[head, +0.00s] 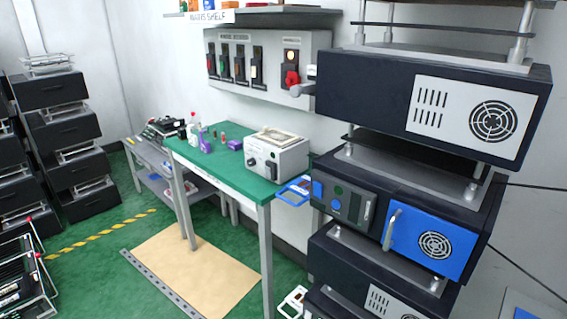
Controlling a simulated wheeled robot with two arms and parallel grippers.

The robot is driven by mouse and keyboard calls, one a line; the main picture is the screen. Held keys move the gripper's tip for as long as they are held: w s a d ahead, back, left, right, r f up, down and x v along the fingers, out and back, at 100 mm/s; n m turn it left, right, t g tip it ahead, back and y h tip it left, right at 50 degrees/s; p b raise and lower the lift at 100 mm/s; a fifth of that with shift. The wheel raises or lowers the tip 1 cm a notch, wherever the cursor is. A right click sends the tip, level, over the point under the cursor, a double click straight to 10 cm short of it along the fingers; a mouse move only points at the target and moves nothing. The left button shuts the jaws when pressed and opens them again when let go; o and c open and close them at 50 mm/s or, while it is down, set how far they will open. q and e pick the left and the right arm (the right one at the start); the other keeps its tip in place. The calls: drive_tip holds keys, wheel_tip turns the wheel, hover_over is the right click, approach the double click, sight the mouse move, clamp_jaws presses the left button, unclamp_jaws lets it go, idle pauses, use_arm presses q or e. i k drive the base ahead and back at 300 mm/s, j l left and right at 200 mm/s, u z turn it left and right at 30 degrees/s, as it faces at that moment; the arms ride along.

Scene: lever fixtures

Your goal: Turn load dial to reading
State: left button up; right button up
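A light grey box (277,156) stands on the green-topped table (222,172), near its right end. Its front face carries a dark knob (251,162) that looks like the load dial, and a dark upright part beside it. The scale and reading are too small to make out. A pale, flat framed piece lies on top of the box. Neither of my grippers can be made out in the head view, and nothing is seen touching the box.
Stacked dark equipment units (430,100) stand close on the right. A wall panel (268,66) with several switches and a red knob hangs behind the table. Bottles (206,140) stand at the table's back left. A tan mat (195,270) lies on the open floor.

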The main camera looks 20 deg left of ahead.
sight(250, 162)
drive_tip(key=i+j+z, duration=0.2)
drive_tip(key=j, duration=0.15)
drive_tip(key=i+j+z, duration=0.2)
drive_tip(key=j, duration=0.15)
drive_tip(key=j+z, duration=0.15)
drive_tip(key=j, duration=0.25)
drive_tip(key=j+z, duration=0.2)
drive_tip(key=j, duration=0.2)
drive_tip(key=i+j, duration=0.1)
drive_tip(key=j, duration=0.35)
drive_tip(key=i+j, duration=0.1)
drive_tip(key=j, duration=0.4)
drive_tip(key=i+j, duration=0.1)
drive_tip(key=j, duration=0.35)
drive_tip(key=i+j+z, duration=0.1)
drive_tip(key=j, duration=0.35)
